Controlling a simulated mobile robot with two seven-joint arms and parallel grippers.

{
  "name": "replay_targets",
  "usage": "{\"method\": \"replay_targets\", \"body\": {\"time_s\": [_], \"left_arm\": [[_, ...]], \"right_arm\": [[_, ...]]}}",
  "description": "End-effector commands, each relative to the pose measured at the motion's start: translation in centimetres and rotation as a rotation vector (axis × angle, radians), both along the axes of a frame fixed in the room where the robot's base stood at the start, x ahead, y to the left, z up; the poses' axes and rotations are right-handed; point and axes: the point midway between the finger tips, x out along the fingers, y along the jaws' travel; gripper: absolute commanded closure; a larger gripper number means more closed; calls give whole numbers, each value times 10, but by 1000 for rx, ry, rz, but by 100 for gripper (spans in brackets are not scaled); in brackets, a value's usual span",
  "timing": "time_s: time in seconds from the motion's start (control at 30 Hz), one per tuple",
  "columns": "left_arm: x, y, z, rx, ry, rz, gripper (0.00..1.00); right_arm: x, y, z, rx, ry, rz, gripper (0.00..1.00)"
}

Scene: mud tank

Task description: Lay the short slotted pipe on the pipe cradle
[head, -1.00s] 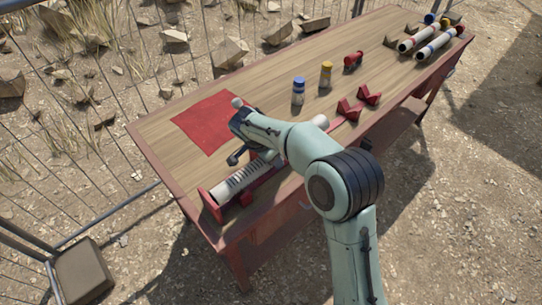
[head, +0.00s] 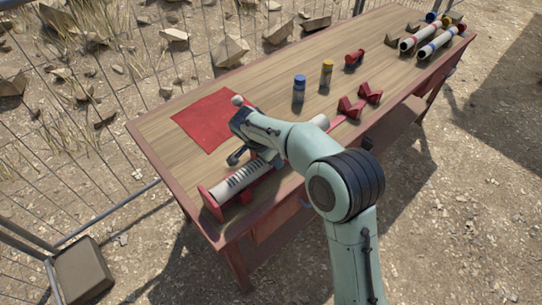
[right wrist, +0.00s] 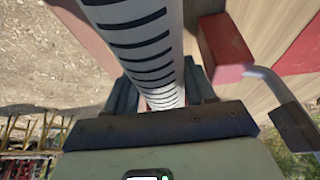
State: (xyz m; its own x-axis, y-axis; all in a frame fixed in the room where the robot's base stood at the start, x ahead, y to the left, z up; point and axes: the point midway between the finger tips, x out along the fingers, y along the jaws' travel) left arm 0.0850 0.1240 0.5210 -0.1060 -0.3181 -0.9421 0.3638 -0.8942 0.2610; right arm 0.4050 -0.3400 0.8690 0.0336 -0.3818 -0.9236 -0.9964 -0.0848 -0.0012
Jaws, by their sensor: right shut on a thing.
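The short slotted pipe (head: 245,180) is pale with a row of dark slots. It lies lengthwise along the table's near-left end, at a low red support (head: 210,197) whose end plate stands by its near end. I cannot tell whether the pipe rests fully on this support, which looks like the pipe cradle. My right gripper (right wrist: 160,92) is shut on the pipe, with a finger on each side in the right wrist view. In the head view my right arm hides the grasp and part of the pipe. My left gripper is not in view.
A red mat (head: 212,121) lies beyond the pipe. A blue-capped bottle (head: 298,91), a yellow-capped bottle (head: 326,73) and a red item (head: 354,60) stand mid-table. Red V-shaped supports (head: 348,108) lie near the front edge. Two pale pipes (head: 440,43) lie at the far right.

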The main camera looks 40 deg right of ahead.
Motion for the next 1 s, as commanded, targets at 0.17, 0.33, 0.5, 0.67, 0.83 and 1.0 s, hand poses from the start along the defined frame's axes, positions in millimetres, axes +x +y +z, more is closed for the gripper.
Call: {"method": "replay_targets", "body": {"time_s": [0.17,0.33,0.5,0.67,0.83,1.0], "left_arm": [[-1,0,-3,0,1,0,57],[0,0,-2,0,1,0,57],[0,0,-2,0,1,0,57],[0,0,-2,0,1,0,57],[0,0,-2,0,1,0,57],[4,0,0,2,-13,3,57]], "right_arm": [[0,0,-2,0,-2,1,90],[1,0,-2,0,-2,1,90],[1,0,-2,0,-2,1,16],[1,0,-2,0,-3,1,16],[1,0,-2,0,-4,2,16],[1,1,-3,0,-3,2,16]]}}
